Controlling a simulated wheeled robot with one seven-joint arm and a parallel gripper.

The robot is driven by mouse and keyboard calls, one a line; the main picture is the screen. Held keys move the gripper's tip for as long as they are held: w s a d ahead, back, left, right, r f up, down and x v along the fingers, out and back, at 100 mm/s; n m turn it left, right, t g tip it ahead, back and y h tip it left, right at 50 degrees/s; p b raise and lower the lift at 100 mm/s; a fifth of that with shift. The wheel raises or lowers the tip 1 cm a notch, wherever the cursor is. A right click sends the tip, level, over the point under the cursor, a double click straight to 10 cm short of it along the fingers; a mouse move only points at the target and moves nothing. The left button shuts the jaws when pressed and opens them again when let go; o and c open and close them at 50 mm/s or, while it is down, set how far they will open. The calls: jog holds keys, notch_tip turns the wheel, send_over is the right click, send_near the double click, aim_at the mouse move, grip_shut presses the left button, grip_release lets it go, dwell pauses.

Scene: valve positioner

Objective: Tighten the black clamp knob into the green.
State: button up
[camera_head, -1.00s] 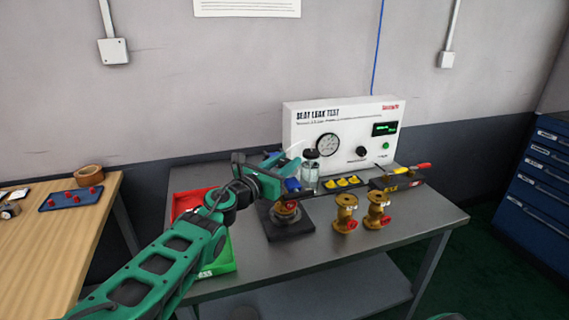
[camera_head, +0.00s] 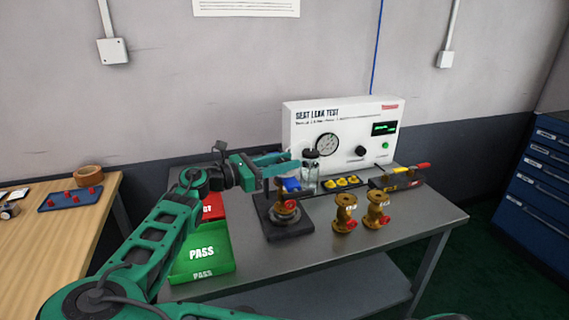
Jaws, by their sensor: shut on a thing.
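The clamp stand (camera_head: 287,229) has a black base and holds a brass valve with a red handle (camera_head: 289,205) upright, near the left side of the grey table. A blue part (camera_head: 291,185) shows on the stand above the valve. My gripper (camera_head: 279,160) is at the top of the stand, coming in from the left, with its green fingers shut. The green band cannot be made out at this size.
The white seat leak test unit (camera_head: 340,132) with gauge and lit display stands behind. A glass jar (camera_head: 310,170) stands close right of my fingers. Two brass valves (camera_head: 345,212) stand to the right. A green PASS tray (camera_head: 207,268) and red tray (camera_head: 213,207) lie left.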

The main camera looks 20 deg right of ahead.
jog(key=m+g, duration=0.2)
jog(key=g, duration=0.1)
jog(key=m+g, duration=0.2)
jog(key=g, duration=0.1)
jog(key=shift+w+m+g, duration=0.2)
jog(key=shift+m+g, duration=0.1)
jog(key=shift+g, duration=0.1)
jog(key=shift+m+g+y, duration=1)
jog(key=shift+m+g, duration=0.7)
jog(key=shift+g, duration=0.7)
jog(key=shift+s+g+y, duration=0.1)
jog(key=shift+g+y, duration=0.2)
jog(key=shift+g, duration=0.1)
jog(key=o, duration=1.1)
jog(key=shift+c, duration=0.2)
jog(key=shift+a, duration=0.1)
